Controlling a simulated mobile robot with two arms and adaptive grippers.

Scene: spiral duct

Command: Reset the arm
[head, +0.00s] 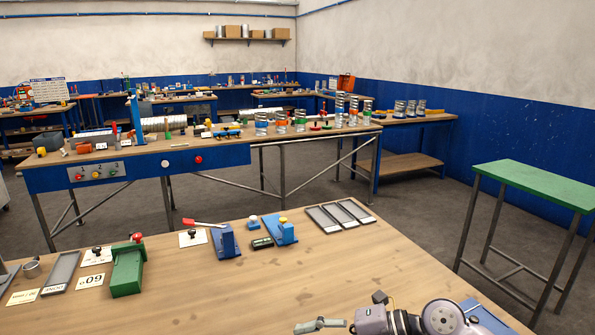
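My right arm (440,316) comes in at the bottom edge, right of the middle, over the front of the wooden table (240,290). Its grey wrist end (372,320) points left. A small grey-green piece (320,325) shows just left of it and may be part of my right gripper. The picture edge cuts this area off, so the fingertips and any held thing cannot be made out. My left arm and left gripper are not in view.
The near table holds a green fixture (127,268), blue fixtures (226,240), grey trays (340,216) at its back and a blue plate (488,318) by my arm. Its middle is clear. A blue bench (140,168) stands behind, a green-topped table (538,184) right.

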